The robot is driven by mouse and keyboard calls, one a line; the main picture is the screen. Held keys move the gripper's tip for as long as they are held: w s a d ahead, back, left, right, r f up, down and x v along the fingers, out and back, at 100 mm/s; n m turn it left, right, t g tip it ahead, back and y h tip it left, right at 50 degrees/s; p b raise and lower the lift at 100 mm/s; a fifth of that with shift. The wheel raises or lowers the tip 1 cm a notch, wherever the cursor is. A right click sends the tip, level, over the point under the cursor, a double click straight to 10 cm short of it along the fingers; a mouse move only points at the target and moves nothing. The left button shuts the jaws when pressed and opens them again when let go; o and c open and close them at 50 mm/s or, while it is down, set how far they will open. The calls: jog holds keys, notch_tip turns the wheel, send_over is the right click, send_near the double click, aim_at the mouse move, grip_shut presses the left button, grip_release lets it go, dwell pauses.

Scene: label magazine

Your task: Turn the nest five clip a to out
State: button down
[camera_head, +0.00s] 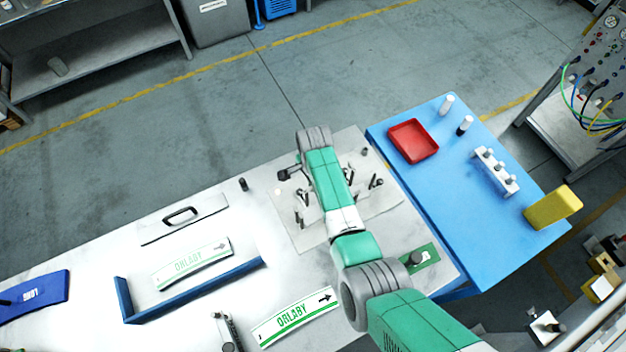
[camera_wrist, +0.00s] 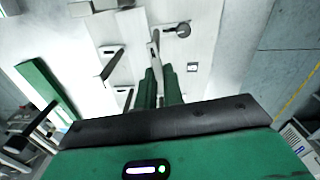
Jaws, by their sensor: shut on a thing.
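In the wrist view my gripper (camera_wrist: 159,78) points down at a pale plate, its two green fingers close together. A slim dark clip lever (camera_wrist: 154,52) runs in between the fingertips, and my gripper is shut on it. Its lower part is hidden by the fingers. I cannot read a mark that names it as nest five clip a. Another clip lever (camera_wrist: 112,65) stands to the left, apart from the fingers. In the head view the plate (camera_head: 388,213) bears several dark clips (camera_head: 376,182), and my arm hides its middle and my fingertips.
A dark round knob (camera_wrist: 183,30) sits just beyond the fingers. The blue table (camera_head: 440,180) at right bears a red tray (camera_head: 413,141) and a yellow block (camera_head: 553,207).

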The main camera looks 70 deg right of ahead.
jog(key=shift+s+r+m, duration=0.1)
jog(key=shift+m, duration=0.5)
jog(key=c, duration=1.5)
grip_release()
jog(key=shift+a, duration=0.1)
notch_tip(320, 180, up, 8)
jog(key=shift+f, duration=0.1)
